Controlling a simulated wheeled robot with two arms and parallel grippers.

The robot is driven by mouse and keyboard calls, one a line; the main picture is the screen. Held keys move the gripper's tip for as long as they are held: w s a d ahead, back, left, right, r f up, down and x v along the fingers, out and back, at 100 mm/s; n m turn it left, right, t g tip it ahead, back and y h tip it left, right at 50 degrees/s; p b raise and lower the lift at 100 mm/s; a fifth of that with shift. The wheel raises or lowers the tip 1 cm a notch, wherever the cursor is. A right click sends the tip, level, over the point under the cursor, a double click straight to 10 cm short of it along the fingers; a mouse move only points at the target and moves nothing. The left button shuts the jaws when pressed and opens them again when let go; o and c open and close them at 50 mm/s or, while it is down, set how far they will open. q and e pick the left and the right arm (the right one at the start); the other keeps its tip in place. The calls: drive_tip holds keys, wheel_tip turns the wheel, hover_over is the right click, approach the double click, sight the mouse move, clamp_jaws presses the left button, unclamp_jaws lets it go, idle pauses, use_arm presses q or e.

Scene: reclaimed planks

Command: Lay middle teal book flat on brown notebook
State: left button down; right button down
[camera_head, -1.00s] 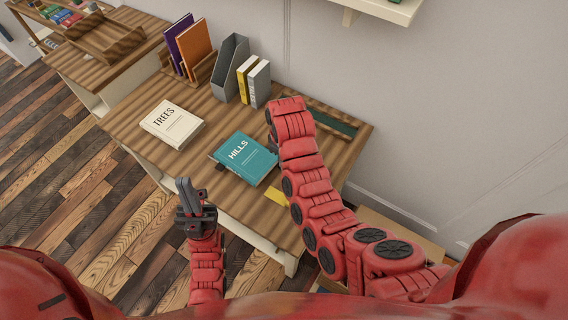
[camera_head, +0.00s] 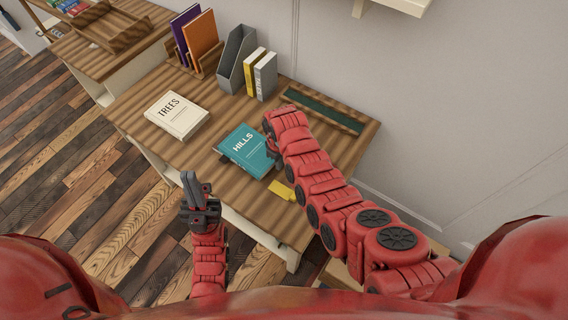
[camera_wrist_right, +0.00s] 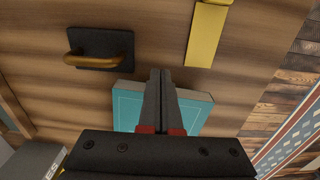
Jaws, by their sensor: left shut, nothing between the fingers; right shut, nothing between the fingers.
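The teal book (camera_head: 250,148), titled HILLS, lies flat on the table, cover up. A thin dark edge (camera_head: 218,152) shows under its left corner; I cannot tell whether this is the brown notebook, which is not otherwise clear. In the right wrist view the teal book (camera_wrist_right: 128,110) is partly hidden behind my right gripper (camera_wrist_right: 161,72), which is shut and empty above it. In the head view my right gripper is mostly hidden by its arm, at the book's right side. My left gripper (camera_head: 190,177) is shut and empty, in front of the table's front edge.
A white TREES book (camera_head: 177,114) lies left on the table (camera_head: 140,105). A grey file holder (camera_head: 237,60), upright books (camera_head: 265,75) and a wooden rack (camera_head: 208,65) stand behind. A yellow piece (camera_head: 282,189) lies near the front. A dark plate with a brown handle (camera_wrist_right: 95,50) lies nearby.

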sight(261, 154)
drive_tip(key=shift+w+a, duration=0.1)
drive_tip(key=shift+a, duration=0.2)
drive_tip(key=w+a+b, duration=0.1)
drive_tip(key=b, duration=0.2)
drive_tip(key=w+a+b, duration=0.1)
drive_tip(key=a+b, duration=0.1)
drive_tip(key=b, duration=0.2)
drive_tip(key=w+a+b, duration=0.2)
drive_tip(key=b, duration=0.2)
drive_tip(key=shift+a+f, duration=0.2)
drive_tip(key=shift+f, duration=0.15)
drive_tip(key=shift+w+a+r+b, duration=0.15)
drive_tip(key=shift+a+r+b, duration=0.1)
drive_tip(key=shift+b, duration=0.4)
drive_tip(key=shift+r, duration=0.15)
drive_tip(key=shift+d, duration=0.1)
